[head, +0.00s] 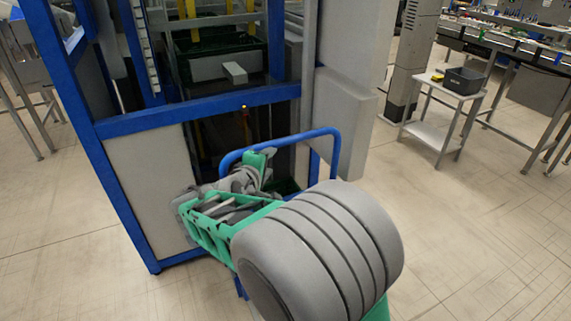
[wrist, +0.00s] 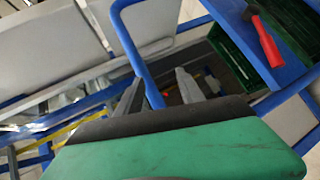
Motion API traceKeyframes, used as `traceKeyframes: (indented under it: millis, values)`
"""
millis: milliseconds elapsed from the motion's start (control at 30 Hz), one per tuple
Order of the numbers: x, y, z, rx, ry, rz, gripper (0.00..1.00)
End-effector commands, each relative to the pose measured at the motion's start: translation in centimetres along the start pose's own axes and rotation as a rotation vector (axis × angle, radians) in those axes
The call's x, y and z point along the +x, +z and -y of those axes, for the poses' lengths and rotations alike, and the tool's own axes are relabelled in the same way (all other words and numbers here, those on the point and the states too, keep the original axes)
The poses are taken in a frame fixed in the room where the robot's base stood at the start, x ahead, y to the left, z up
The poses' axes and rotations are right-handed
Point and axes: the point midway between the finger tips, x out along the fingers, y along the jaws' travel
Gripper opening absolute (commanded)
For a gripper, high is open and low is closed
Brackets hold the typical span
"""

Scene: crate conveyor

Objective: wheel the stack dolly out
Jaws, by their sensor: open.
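The dolly's handle is a bent blue tube (head: 292,139) standing in front of the opening in the blue-framed machine. It also shows in the wrist view (wrist: 135,45), where it runs down between the fingers of my gripper (wrist: 158,88). My gripper is open, with one grey finger on each side of the tube. I cannot tell whether either finger touches it. In the head view my arm hides the fingertips, the lower handle and most of the dolly. I cannot make out the dolly's base or its load clearly.
The machine's blue frame (head: 200,119) rises close around the handle, with a dark green crate (head: 255,54) inside. A red-handled part (wrist: 266,42) sits on blue framing in the wrist view. A small white table (head: 430,136) stands at right. Floor (head: 480,235) at right is clear.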

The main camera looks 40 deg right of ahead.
Motion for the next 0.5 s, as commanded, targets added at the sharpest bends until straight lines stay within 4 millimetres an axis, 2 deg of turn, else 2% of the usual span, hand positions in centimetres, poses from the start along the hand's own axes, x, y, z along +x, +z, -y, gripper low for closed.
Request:
traceKeyframes:
  millis: [33,133,267,500]
  values:
    - [1.4,0.6,0.2,-0.095,0.089,0.024,0.45]
    - [2.0,0.9,-1.9,-0.21,0.193,0.053,0.45]
    - [3.4,1.0,-3.0,-0.226,0.209,0.06,0.45]
    - [7.8,1.0,-3.9,-0.223,0.206,0.055,0.45]
